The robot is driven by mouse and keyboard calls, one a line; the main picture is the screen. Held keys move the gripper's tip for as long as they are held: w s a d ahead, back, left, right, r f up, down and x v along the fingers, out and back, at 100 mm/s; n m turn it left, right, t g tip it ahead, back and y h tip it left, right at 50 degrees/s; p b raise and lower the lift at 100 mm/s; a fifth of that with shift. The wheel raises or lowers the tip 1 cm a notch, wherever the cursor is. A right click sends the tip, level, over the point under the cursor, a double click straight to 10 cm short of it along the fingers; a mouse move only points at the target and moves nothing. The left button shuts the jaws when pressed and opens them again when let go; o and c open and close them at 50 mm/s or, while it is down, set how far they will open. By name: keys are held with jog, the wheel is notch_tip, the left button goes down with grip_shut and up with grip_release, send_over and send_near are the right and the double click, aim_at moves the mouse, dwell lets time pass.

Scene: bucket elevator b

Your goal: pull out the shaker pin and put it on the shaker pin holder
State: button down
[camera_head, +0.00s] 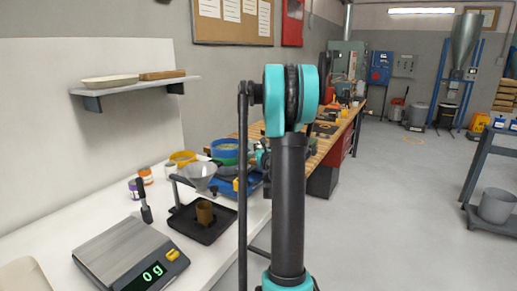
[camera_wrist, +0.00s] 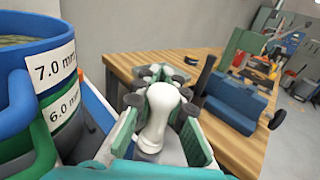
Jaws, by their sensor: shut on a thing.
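A white pin with a rounded knob head (camera_wrist: 163,100), which looks like the shaker pin, is between the fingers of my gripper (camera_wrist: 158,118) in the wrist view. The green and grey fingers are shut on it, one on each side. Its lower end is hidden, so I cannot tell whether it is still seated in anything. In the head view my arm covers most of the gripper, and the pin is not visible. A blue piece of equipment (camera_head: 248,184), possibly the shaker, shows partly behind my arm. I cannot make out the pin holder.
Stacked sieves labelled 7.0 mm (camera_wrist: 38,62) and 6.0 mm stand close on the left in the wrist view. A wooden bench (camera_wrist: 130,64) carries a blue vise-like tool (camera_wrist: 232,102). A scale (camera_head: 130,258) reading 0 g and a funnel stand (camera_head: 203,222) are on the white table.

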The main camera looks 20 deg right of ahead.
jog(key=shift+r, duration=0.45)
jog(key=shift+r, duration=2.6)
jog(key=shift+r, duration=0.15)
notch_tip(320, 180, up, 4)
jog(key=shift+f, duration=0.1)
